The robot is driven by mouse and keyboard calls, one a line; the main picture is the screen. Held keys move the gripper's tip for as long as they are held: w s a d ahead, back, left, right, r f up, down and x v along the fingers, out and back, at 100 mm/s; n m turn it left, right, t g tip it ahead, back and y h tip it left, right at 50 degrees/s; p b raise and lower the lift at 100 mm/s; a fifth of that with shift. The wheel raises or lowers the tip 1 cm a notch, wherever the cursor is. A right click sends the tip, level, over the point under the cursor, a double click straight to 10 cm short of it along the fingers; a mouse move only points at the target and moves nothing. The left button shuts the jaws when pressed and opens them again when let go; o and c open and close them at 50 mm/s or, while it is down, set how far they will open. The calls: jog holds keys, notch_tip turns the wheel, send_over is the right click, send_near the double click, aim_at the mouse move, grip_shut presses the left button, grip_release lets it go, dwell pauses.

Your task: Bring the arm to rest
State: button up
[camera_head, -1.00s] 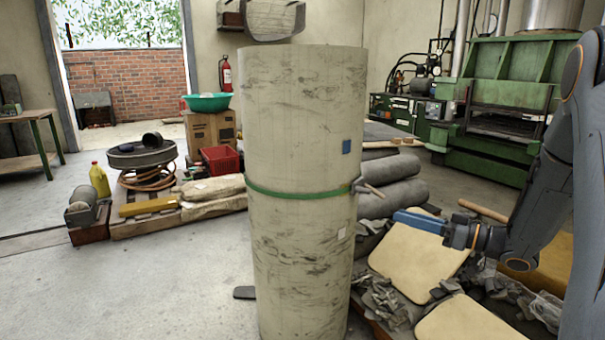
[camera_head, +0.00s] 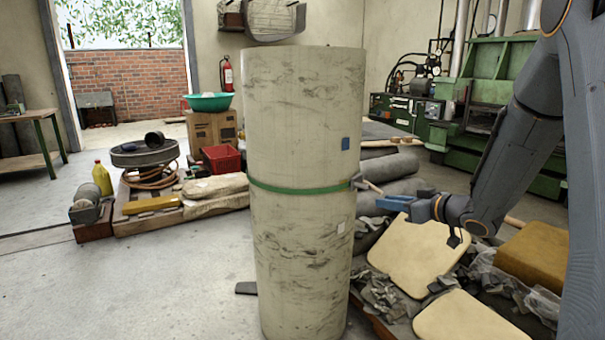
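My arm (camera_head: 500,170) comes in from the right edge and bends down to the left. My gripper (camera_head: 390,202) is at its end, with blue fingers pointing left, just right of the tall sheet roll. The view is too side-on and small to tell whether the fingers are open or shut. The tall pale sheet roll (camera_head: 300,250) stands upright in the middle, with a green strap (camera_head: 305,190) around it. A small buckle with a handle (camera_head: 362,184) sits at the strap's right side, close to the fingers; I cannot tell whether they touch.
Flat pale sheets (camera_head: 420,255) and grey scraps (camera_head: 385,295) lie at the right, below my gripper. Lying rolls (camera_head: 402,166) and a green machine (camera_head: 470,140) are behind. A pallet (camera_head: 125,225) with goods stands at the left. The left front floor is clear.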

jog(key=s+a+m+g+h, duration=0.15)
jog(key=s+a+g, duration=0.3)
jog(key=s, duration=0.95)
jog(key=s+a+m+g+h, duration=0.1)
jog(key=s+a+g+h, duration=0.3)
jog(key=s, duration=0.9)
jog(key=s+a+m+g+h, duration=0.15)
jog(key=s+a+g, duration=0.35)
jog(key=s, duration=0.9)
jog(key=d+r+m+t+h+p, duration=0.1)
jog(key=d+r+p, duration=0.7)
jog(key=p, duration=0.9)
jog(key=shift+w+d+r+m+p, duration=0.25)
jog(key=shift+d+r+m+p, duration=0.1)
jog(key=shift+m, duration=0.35)
